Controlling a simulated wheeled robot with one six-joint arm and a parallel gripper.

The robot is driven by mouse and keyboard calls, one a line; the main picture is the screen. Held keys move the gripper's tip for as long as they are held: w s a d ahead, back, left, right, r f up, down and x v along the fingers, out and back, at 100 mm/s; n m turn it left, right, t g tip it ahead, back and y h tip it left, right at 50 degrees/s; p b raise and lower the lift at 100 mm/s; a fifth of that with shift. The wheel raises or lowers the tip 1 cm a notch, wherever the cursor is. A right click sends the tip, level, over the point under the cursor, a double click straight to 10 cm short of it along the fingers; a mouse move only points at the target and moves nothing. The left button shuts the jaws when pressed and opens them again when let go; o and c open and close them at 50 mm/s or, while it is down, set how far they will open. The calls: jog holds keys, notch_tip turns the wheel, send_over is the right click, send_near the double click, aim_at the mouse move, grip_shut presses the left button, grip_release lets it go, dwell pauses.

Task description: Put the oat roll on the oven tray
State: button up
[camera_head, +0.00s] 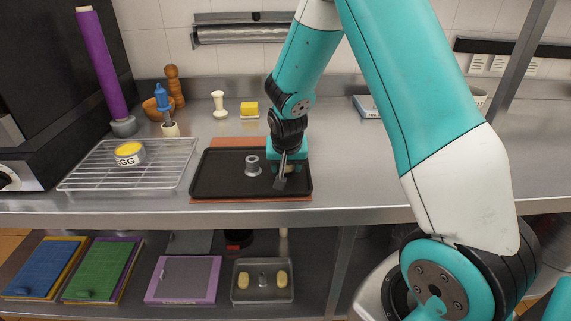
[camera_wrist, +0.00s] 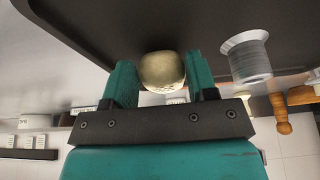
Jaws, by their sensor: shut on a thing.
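The oven tray (camera_head: 218,177) is a flat black tray on the steel counter, over a reddish-brown board. My gripper (camera_head: 284,178) is over the right part of the tray, pointing down. In the wrist view, my gripper (camera_wrist: 160,82) is shut on the oat roll (camera_wrist: 162,71), a small round pale-tan roll between the teal fingers. The tray's dark surface (camera_wrist: 190,20) is close to the roll there. In the head view the roll is mostly hidden by the gripper. I cannot tell whether it touches the tray.
A small grey metal spool-shaped piece (camera_head: 252,164) stands on the tray, left of my gripper; it also shows in the wrist view (camera_wrist: 247,57).

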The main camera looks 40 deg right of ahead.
jog(key=shift+f, duration=0.1)
jog(key=shift+f, duration=0.15)
jog(key=o, duration=0.9)
jog(key=shift+r, duration=0.4)
jog(key=v, duration=1.2)
jog(key=s+a+r+n+g+y, duration=0.1)
jog(key=s+a+r+n+y, duration=0.1)
jog(key=s+a+n, duration=0.2)
jog(key=s+a+r+n+g+y, duration=0.1)
jog(key=s+a+r+n+y, duration=0.1)
jog(key=s+a+n, duration=0.3)
jog(key=s+a+r+n+g+y, duration=0.1)
jog(key=s+a+n, duration=0.4)
jog(key=s+a, duration=0.6)
jog(key=shift+s+a+r+g+y, duration=0.1)
jog(key=shift+s+r+y, duration=0.15)
jog(key=shift+s, duration=0.25)
jog(key=shift+s+a+r+g+y, duration=0.15)
jog(key=shift+s+y, duration=0.15)
jog(key=shift+s, duration=0.2)
jog(key=shift+s+d+r+g+y, duration=0.1)
jog(key=shift+s+r+y, duration=0.15)
jog(key=shift+s, duration=0.25)
